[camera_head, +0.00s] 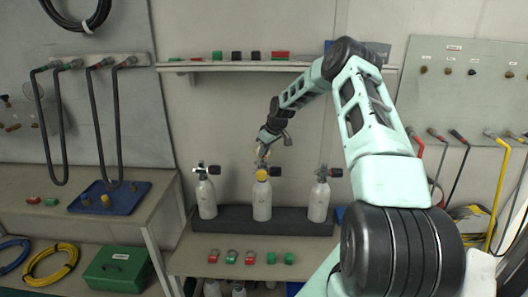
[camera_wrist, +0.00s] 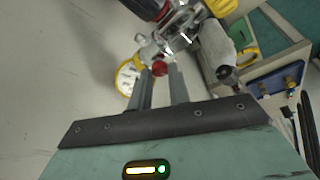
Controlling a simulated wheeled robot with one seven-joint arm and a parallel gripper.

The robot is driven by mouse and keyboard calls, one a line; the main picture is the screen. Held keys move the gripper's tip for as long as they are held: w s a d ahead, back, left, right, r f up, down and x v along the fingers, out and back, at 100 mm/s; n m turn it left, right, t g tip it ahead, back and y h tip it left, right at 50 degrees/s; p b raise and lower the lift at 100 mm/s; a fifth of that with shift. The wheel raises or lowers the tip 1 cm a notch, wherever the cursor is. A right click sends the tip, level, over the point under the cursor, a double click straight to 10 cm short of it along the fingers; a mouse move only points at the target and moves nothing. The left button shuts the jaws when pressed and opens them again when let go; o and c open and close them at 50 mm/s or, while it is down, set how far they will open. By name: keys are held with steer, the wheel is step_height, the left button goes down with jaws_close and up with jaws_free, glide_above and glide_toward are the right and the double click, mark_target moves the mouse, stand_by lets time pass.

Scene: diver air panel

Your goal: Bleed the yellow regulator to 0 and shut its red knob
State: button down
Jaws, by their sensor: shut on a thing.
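The yellow regulator (camera_head: 262,174) sits on the valve of the middle white cylinder (camera_head: 262,202). In the wrist view its yellow-rimmed gauge (camera_wrist: 127,80) is left of my fingers, with the dial too small to read. The small red knob (camera_wrist: 160,69) is between my fingertips, with the silver regulator body (camera_wrist: 165,42) just beyond. My gripper (camera_wrist: 161,72) is shut on the red knob. In the head view my gripper (camera_head: 263,155) comes down from above onto the regulator, and its fingertips are hard to make out.
Two more white cylinders with valves stand at left (camera_head: 206,198) and right (camera_head: 319,202) in a dark rack (camera_head: 235,222). Red and green small parts lie in front. A shelf (camera_head: 225,66) runs above. A blue tray (camera_head: 127,204) lies on the left bench.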

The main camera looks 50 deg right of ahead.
steer(key=shift+d+n+y, duration=0.1)
steer(key=shift+n+y, duration=0.2)
steer(key=shift+n, duration=0.3)
steer(key=c, duration=1.3)
jaws_free()
steer(key=s+d+r+b, duration=0.1)
steer(key=s+r+b, duration=0.1)
steer(key=s, duration=0.4)
steer(key=s+d+r+b, duration=0.2)
steer(key=s+b, duration=0.1)
steer(key=s, duration=0.4)
steer(key=shift+s+r, duration=0.25)
steer(key=shift+r, duration=0.05)
steer(key=shift+d, duration=0.1)
